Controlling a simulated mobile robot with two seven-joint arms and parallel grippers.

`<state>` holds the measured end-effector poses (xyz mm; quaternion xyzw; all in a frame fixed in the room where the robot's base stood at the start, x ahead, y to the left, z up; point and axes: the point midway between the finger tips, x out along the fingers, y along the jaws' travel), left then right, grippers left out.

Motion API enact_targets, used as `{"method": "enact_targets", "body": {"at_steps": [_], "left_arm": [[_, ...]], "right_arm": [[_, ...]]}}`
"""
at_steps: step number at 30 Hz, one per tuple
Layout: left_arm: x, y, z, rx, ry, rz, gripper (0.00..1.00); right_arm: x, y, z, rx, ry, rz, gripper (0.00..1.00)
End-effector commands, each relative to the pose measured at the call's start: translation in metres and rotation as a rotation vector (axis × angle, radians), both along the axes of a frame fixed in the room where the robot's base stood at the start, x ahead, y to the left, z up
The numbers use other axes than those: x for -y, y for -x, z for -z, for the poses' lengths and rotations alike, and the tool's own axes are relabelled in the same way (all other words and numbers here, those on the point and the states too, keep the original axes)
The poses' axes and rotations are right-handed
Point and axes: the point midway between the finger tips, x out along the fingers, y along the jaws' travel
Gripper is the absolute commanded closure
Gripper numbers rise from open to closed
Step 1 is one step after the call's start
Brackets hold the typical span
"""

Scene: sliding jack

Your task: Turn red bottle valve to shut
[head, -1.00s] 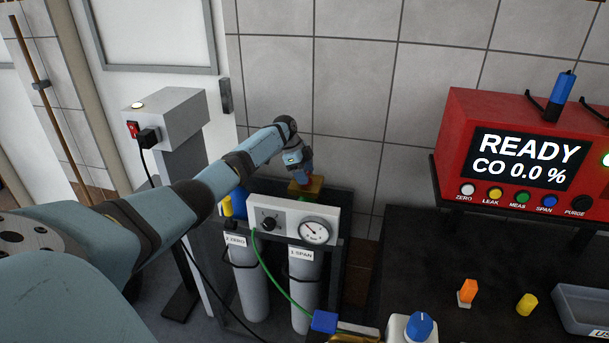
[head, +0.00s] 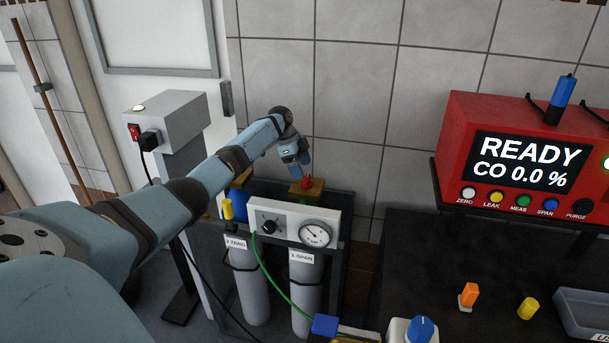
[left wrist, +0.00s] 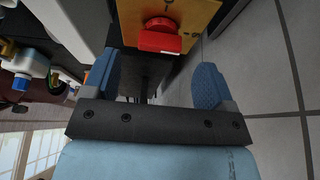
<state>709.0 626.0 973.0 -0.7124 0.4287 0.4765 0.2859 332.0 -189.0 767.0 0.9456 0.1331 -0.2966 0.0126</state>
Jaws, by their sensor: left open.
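The red valve (head: 307,184) sits on a yellow-brown block (head: 312,193) behind the white gauge panel, above the cylinder labelled 1 SPAN (head: 305,290). In the left wrist view the red valve (left wrist: 160,36) has a round hub and a bar-like handle, on a yellow plate (left wrist: 191,14). My left gripper (head: 306,166) is just above and behind the valve in the head view. In the left wrist view its blue fingers (left wrist: 153,80) are spread wide and empty, with the valve beyond their tips, apart from them. My right gripper is not in view.
The gauge panel (head: 283,222) with a knob and a round dial stands in front of the valve. A yellow valve (head: 228,208) is at its left. A red analyser (head: 520,160) reads READY, CO 0.0 %. A tiled wall (head: 345,120) rises close behind the cylinders.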

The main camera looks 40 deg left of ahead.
Motion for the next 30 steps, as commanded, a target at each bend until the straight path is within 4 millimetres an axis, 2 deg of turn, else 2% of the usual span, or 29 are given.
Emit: {"method": "enact_targets", "body": {"at_steps": [1,6,12,18,30], "left_arm": [[-0.006,0.002,-0.013,0.003,-0.002,-0.002,0.21],[-0.019,0.009,-0.049,0.004,-0.002,-0.001,0.21],[-0.030,0.015,-0.079,0.002,-0.001,-0.001,0.21],[-0.033,0.017,-0.090,0.001,0.000,0.000,0.21],[-0.033,0.017,-0.091,0.001,0.000,0.000,0.21]], "right_arm": [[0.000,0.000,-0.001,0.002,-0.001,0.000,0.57],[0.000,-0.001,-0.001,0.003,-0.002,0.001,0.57],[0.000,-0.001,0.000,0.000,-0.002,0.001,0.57],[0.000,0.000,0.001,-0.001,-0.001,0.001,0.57],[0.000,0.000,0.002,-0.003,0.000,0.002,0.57]]}}
